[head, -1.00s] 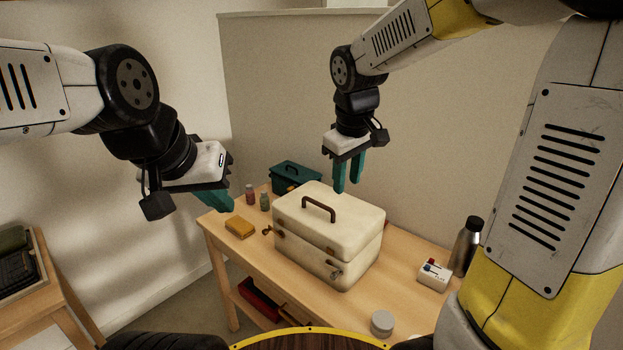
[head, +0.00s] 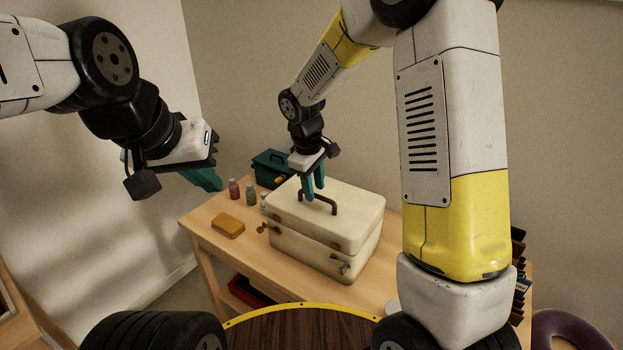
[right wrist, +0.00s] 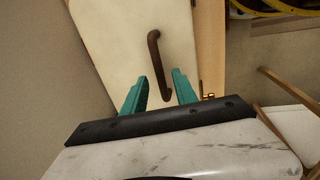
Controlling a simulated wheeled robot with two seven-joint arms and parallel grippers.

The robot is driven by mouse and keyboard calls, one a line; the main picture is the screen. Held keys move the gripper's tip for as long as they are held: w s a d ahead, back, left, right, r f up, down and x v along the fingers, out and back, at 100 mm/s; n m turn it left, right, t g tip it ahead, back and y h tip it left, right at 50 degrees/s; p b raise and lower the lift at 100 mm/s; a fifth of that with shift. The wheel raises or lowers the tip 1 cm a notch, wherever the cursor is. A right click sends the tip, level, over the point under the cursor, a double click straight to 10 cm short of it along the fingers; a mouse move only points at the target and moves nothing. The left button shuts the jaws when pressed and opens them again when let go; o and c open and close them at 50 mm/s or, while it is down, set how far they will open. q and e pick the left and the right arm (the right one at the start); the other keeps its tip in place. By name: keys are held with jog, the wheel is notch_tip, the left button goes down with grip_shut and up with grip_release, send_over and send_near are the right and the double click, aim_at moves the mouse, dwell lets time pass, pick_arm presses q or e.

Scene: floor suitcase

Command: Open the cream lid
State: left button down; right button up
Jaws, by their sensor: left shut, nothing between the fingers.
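A cream case stands on the wooden table, its cream lid (head: 350,197) down on the cream body (head: 308,252). A brown handle (head: 334,206) rises from the lid's top; it also shows in the right wrist view (right wrist: 155,62). Metal latches (head: 342,266) show on the front. My right gripper (head: 312,194) is open and points down over the lid at the handle. In the right wrist view its teal fingers (right wrist: 159,88) lie on either side of the handle's near end; contact cannot be told. My left gripper (head: 212,183) is shut and empty, in the air left of the case.
A teal box (head: 270,170) stands behind the case. Small bottles (head: 250,195) and a yellow-orange block (head: 228,226) are on the table to its left. A red item (head: 250,291) lies on the shelf below. My right arm hides the table's right part.

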jog(key=shift+f, duration=0.45)
grip_shut()
dwell(1.1)
